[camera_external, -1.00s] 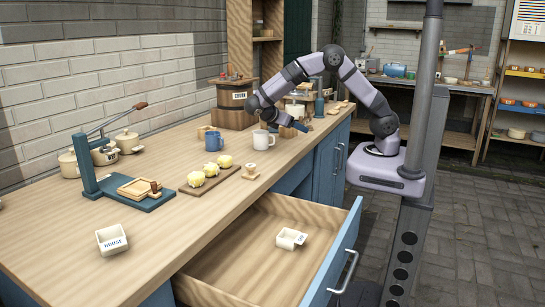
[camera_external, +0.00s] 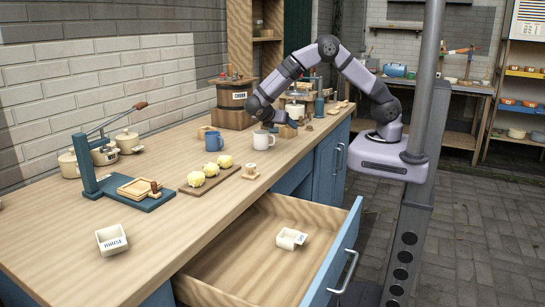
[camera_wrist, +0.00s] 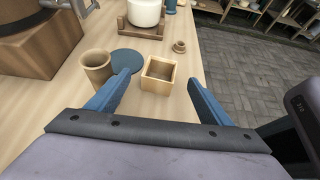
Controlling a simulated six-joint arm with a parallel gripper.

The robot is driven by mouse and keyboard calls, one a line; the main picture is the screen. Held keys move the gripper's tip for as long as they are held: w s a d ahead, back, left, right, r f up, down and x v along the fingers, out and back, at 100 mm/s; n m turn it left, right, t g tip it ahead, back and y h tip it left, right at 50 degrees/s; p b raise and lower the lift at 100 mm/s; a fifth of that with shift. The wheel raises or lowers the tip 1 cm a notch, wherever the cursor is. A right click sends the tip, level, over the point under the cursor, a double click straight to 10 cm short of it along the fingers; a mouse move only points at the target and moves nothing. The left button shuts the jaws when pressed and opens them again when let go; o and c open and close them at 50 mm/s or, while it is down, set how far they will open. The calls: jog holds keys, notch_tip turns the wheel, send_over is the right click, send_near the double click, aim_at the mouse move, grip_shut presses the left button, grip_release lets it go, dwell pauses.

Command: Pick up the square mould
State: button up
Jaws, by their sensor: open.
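The square mould (camera_wrist: 158,74) is an open-topped, light wooden box standing on the wooden counter. In the wrist view it shows ahead of my gripper (camera_wrist: 158,79), between the lines of its two blue fingers. The fingers are wide apart, with nothing held between them. In the external view my gripper (camera_external: 287,130) is low over the far part of the counter. The mould cannot be made out clearly there, among small brown things near the fingers.
A round wooden cup (camera_wrist: 96,67) stands close to the left finger, beside a flat blue disc (camera_wrist: 126,63). A white round block on a wooden stand (camera_wrist: 143,29) is beyond, and a small wooden piece (camera_wrist: 180,46) is at right. An open drawer (camera_external: 265,255) juts out in front.

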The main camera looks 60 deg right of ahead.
aim_at(287, 126)
jog(key=shift+p+x, duration=0.5)
jog(key=shift+x, duration=2.25)
jog(key=c, duration=1.2)
jog(key=shift+r, duration=0.1)
notch_tip(287, 126, up, 10)
jog(key=shift+b, duration=0.55)
